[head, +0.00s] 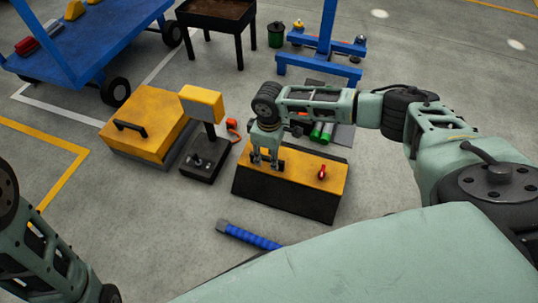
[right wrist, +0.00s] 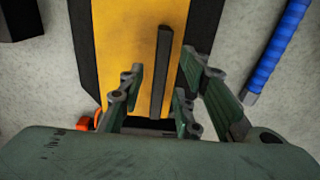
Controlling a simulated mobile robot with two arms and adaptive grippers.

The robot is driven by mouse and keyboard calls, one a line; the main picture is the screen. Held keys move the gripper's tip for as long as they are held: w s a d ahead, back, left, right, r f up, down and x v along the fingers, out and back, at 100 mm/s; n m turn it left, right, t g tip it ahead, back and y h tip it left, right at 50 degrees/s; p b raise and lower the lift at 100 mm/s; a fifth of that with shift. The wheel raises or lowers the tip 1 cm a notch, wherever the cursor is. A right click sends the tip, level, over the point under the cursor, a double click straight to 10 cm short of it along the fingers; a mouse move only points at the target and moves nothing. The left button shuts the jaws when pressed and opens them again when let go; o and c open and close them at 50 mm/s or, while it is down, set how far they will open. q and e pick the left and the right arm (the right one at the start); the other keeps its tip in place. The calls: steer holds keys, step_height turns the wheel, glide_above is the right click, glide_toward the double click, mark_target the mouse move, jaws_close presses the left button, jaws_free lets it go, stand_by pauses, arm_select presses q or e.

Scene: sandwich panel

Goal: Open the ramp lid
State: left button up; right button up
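A dark box with a yellow lid (head: 302,172) stands on the floor below my right gripper, its dark front face sloping. A red knob (head: 322,173) sits on the lid's right part. My right gripper (head: 265,160) points down at the lid's left end. In the right wrist view, the fingers are open on either side of a black bar handle (right wrist: 161,72) on the yellow lid (right wrist: 139,45). A gap shows between the handle and the fingers; whether they touch it lower down is hidden. My left gripper is out of view; only part of the left arm shows.
A yellow box with a black handle (head: 150,110) and a dark pedestal with a yellow head (head: 202,102) stand to the left. A blue tube (head: 248,236) lies in front. A blue cart (head: 80,40) and a dark tray table (head: 215,14) stand behind.

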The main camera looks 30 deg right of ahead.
steer(key=shift+c, duration=0.5)
jaws_close()
